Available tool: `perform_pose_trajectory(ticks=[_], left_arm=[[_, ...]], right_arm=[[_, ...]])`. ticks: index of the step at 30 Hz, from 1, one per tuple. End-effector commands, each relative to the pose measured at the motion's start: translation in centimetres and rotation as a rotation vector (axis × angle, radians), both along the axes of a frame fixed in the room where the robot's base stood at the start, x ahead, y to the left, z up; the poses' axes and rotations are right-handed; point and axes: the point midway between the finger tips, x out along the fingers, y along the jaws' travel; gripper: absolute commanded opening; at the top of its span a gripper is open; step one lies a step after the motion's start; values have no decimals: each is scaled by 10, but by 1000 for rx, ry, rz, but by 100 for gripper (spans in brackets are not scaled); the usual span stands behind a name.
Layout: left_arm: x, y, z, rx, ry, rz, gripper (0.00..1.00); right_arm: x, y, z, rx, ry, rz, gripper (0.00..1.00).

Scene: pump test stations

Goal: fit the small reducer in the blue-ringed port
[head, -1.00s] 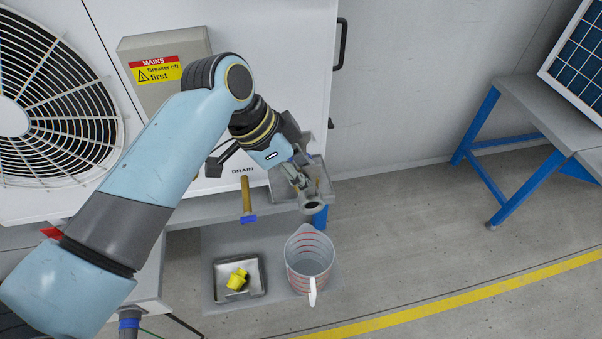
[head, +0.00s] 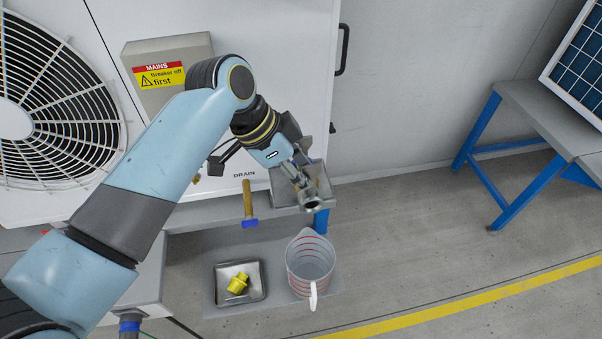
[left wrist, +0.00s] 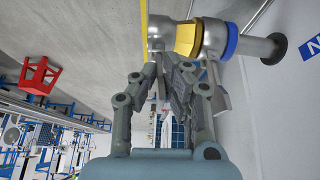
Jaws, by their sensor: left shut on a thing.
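My left gripper (head: 304,186) is shut on a grey metal ring-shaped part, which looks like the small reducer (head: 311,203). Its round opening faces out from the cabinet. In the left wrist view my fingers (left wrist: 165,72) point up to a silver part (left wrist: 158,34) with a yellow section beside it; the overlap hides which pieces join. The blue-ringed port (head: 250,222) ends a brass-coloured pipe below the DRAIN label, left of the held part and apart from it in the head view. A blue ring (left wrist: 232,41) on a pipe also shows in the left wrist view. My right gripper is not seen.
A metal tray (head: 220,290) with a yellow fitting (head: 238,283) and a clear measuring jug (head: 310,262) stand below. A grey bench edge (head: 205,213) runs along the cabinet. A blue-legged table (head: 540,110) is at right. The floor between is clear.

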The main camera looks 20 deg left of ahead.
Motion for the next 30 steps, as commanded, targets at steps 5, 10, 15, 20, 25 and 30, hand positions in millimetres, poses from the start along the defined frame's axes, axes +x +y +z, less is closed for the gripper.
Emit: perform_pose_trajectory(ticks=[5,10,15,20,25,30], left_arm=[[1,0,1,0,-3,0,0],[1,0,1,-1,-2,0,0],[1,0,1,-1,-2,0,18],[0,0,0,-1,-1,0,34],[-1,0,-1,0,3,0,34],[-2,4,8,1,-1,0,34]], right_arm=[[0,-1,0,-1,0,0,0],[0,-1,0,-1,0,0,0],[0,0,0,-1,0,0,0],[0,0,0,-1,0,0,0],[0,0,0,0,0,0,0],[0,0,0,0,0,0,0]])
